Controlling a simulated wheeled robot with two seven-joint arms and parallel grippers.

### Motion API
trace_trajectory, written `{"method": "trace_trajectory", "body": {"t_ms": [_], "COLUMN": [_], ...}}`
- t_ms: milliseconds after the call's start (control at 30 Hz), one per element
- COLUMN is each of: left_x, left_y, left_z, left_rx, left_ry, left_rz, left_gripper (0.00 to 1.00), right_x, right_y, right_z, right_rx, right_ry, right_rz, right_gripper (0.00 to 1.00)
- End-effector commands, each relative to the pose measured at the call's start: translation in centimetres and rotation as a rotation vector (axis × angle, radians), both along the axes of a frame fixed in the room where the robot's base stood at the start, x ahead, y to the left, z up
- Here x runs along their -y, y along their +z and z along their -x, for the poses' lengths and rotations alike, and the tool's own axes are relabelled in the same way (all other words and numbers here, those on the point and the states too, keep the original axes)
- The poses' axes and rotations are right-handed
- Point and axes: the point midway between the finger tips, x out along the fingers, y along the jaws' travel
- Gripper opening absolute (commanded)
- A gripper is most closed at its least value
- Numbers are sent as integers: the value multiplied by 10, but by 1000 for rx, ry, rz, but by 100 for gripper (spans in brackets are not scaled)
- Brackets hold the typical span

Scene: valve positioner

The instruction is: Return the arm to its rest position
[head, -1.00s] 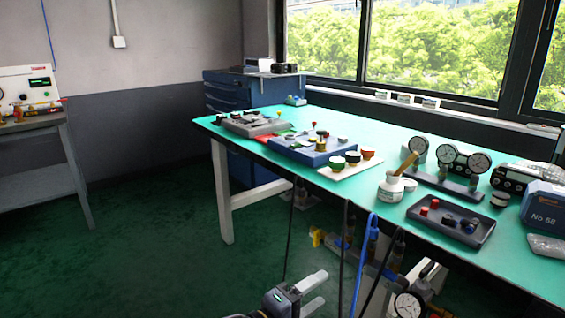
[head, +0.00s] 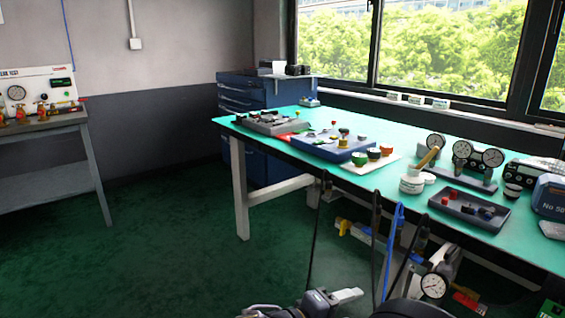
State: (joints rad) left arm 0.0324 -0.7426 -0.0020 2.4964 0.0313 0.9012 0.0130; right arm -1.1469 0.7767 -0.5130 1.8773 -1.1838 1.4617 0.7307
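My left gripper (head: 348,303) is low at the bottom edge, over the green floor in front of the table. One pale finger shows, with floor visible below it; the other finger is cut off or hidden. Nothing is seen in its grasp, and it is apart from the table and the objects on it. My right gripper is not in view. A dark rounded shape at the bottom edge, right of the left gripper, is too cut off to identify.
The green-topped table (head: 400,130) holds a blue tray (head: 334,153), a dark tray (head: 469,213), a white jar (head: 412,184) and gauges (head: 492,157). Cables (head: 395,245) hang at its front. A grey bench (head: 45,180) stands at left. The floor (head: 180,255) between is clear.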

Motion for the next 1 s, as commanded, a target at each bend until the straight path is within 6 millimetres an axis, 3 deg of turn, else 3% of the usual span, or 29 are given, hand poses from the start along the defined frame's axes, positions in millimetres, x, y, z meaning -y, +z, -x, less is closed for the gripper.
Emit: {"method": "trace_trajectory", "body": {"t_ms": [267,367,500,700,1000], "left_x": [0,0,0,0,0], "left_y": [0,0,0,0,0], "left_z": [0,0,0,0,0], "left_rx": [0,0,0,0,0], "left_ry": [0,0,0,0,0], "left_rz": [0,0,0,0,0], "left_gripper": [43,43,43,43,43], "right_x": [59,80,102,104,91], "right_y": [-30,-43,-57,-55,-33], "right_z": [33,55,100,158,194], "right_rx": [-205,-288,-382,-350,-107], "right_ry": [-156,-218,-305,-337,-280], "right_rz": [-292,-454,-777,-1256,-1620], "right_gripper": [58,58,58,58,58]}}
